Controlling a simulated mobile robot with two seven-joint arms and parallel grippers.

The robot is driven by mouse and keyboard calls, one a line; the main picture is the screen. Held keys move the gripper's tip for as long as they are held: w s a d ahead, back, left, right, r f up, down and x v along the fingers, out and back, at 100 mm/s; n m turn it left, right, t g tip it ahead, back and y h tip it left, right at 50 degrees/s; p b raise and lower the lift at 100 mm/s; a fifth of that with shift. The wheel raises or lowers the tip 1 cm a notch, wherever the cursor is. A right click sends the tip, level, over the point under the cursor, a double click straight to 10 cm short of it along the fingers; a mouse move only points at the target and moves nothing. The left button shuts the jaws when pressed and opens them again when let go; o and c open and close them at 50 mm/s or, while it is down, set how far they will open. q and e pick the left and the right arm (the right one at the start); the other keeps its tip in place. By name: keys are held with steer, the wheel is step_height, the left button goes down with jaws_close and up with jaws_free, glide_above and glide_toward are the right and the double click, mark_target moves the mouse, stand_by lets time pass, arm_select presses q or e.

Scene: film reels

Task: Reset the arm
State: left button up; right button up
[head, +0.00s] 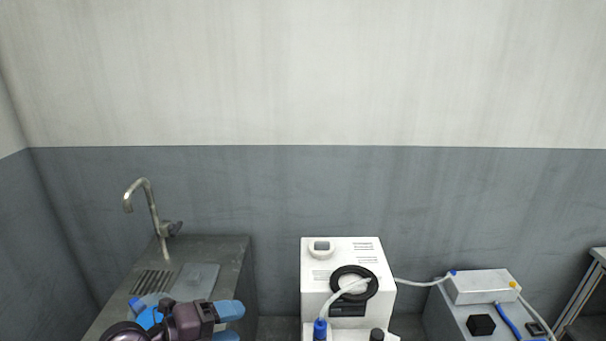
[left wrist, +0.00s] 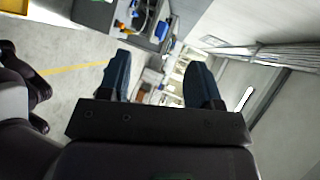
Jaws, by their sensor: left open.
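My left gripper (head: 228,322) is at the bottom left of the head view, in front of the sink counter, with its blue fingers pointing right. In the left wrist view its two dark blue fingers (left wrist: 158,82) stand apart with nothing between them. Its jaws are open and empty. The lower part of the left arm is cut off by the picture's bottom edge. My right gripper is in neither view.
A grey counter (head: 232,262) with a curved tap (head: 152,210) stands at the left. A white machine (head: 314,268) with a black ring (head: 338,282) stands in the middle. A white box (head: 482,287) sits on a grey stand at the right. The wall behind is bare.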

arm_select(q)
steer(key=a+r+n+t, duration=0.3)
steer(key=r+n+t, duration=0.5)
steer(key=t, duration=0.1)
steer(key=s+a+n+t+y, duration=0.1)
steer(key=a+n+t+y, duration=0.4)
steer(key=a+n+y, duration=0.35)
steer(key=s+a+f+n+g+y, duration=0.4)
steer(key=a+f+n+g+y, duration=0.25)
steer(key=n+y, duration=0.35)
steer(key=s+d+f+n+g+h, duration=0.1)
steer(key=s+d+f+g+h, duration=0.15)
steer(key=s+f+g, duration=0.55)
steer(key=s+d+f+n+g+h, duration=0.1)
steer(key=s+f+g+h, duration=0.3)
steer(key=s, duration=0.5)
steer(key=w+f+t, duration=0.7)
steer(key=f+t, duration=0.1)
steer(key=f, duration=0.3)
steer(key=shift+f+m, duration=0.2)
steer(key=shift+m, duration=0.15)
